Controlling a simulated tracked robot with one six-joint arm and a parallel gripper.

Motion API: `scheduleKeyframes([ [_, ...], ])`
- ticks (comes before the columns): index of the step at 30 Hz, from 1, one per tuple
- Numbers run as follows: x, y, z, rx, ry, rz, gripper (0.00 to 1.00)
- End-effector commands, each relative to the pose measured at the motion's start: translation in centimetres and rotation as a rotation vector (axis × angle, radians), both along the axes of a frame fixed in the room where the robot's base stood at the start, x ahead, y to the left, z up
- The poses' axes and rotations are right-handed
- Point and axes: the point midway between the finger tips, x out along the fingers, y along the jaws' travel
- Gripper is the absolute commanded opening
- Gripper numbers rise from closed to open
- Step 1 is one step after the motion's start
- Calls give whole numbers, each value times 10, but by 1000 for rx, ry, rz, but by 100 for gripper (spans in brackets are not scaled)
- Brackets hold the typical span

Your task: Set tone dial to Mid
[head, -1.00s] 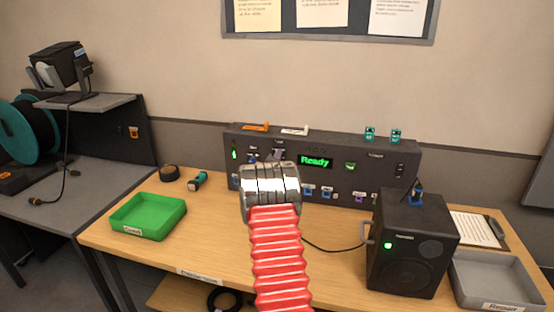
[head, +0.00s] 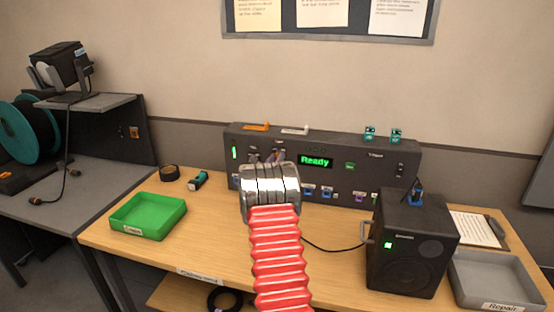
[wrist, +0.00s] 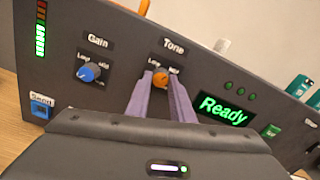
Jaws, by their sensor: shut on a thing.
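The tone dial (wrist: 160,80) is a small orange knob under the "Tone" label in the wrist view, with "Low" and a partly covered "Mid" marked around it. My gripper (wrist: 161,84) has its two purple fingers closed on the sides of the dial. The dial's pointer is too small to read. A blue gain dial (wrist: 88,72) sits to the left of the tone dial.
The console's green "Ready" display (wrist: 222,110) is right of the fingers. A black speaker (head: 405,250) stands at the table's right front. A green tray (head: 148,228) lies at the left, a grey tray (head: 490,280) at the right. The table front left of the speaker is clear.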

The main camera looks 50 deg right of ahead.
Motion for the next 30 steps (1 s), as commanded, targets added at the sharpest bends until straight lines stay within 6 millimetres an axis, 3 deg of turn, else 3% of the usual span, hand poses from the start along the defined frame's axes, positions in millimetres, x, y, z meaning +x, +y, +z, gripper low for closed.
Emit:
scheduleKeyframes([
  [1, 1, 3, -11, 31, -25, 4, 0],
  [12, 2, 3, -12, 112, -209, 3, 0],
  [28, 2, 3, -12, 125, -239, 3, 0],
  [29, 2, 3, -12, 125, -239, 3, 22],
  [30, 2, 3, -12, 124, -239, 4, 25],
])
